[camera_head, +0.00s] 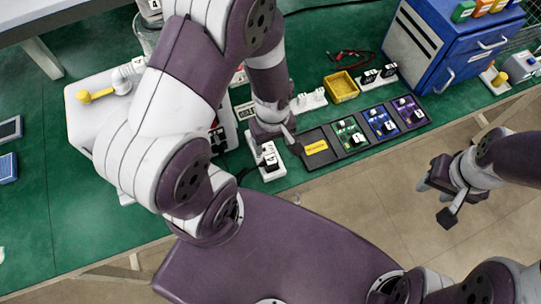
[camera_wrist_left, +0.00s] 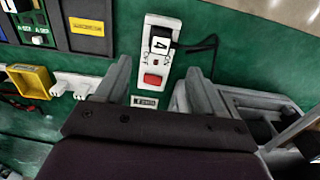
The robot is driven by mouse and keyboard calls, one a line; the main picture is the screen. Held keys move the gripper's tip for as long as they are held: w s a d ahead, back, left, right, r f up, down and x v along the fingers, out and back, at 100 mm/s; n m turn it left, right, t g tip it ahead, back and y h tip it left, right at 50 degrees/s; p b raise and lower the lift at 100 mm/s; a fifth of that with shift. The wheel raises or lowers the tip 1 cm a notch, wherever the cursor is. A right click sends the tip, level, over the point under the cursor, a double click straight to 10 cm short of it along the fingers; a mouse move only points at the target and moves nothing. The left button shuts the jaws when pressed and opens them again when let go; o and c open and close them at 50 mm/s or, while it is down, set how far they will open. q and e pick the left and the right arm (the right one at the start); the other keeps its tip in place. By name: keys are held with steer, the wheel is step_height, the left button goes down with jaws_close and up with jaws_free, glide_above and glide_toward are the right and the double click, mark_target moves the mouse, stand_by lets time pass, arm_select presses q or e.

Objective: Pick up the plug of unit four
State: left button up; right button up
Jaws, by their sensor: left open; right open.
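The plug of unit four (camera_wrist_left: 160,42) is black with a white label reading 4, and it sits in a white socket box with a red switch (camera_wrist_left: 152,80). A black cord runs from it to the right in the left wrist view. In the head view the plug (camera_head: 270,157) is just below my left gripper (camera_head: 277,146), partly beside its fingers. My left gripper (camera_wrist_left: 156,78) is open and empty, its fingers spread on either side of the red switch in the wrist view, with the plug beyond the fingertips. My right gripper (camera_head: 437,203) is open and empty, away at the right over the floor.
A dark tray (camera_head: 337,153) with a yellow-labelled bay and green, blue and purple bays lies right of the socket box. Behind are a yellow bin (camera_head: 341,87), white sockets (camera_head: 309,101) and a blue cabinet (camera_head: 430,62). A white machine (camera_head: 88,125) stands left.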

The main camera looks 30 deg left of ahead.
mark_target(271, 159)
arm_select(q)
step_height(271, 159, down, 12)
steer(key=shift+a+r, duration=0.1)
steer(key=shift+a, duration=0.05)
steer(key=shift+w+a+f, duration=0.15)
steer(key=shift+f, duration=0.05)
steer(key=shift+r, duration=0.1)
steer(key=c, duration=1.1)
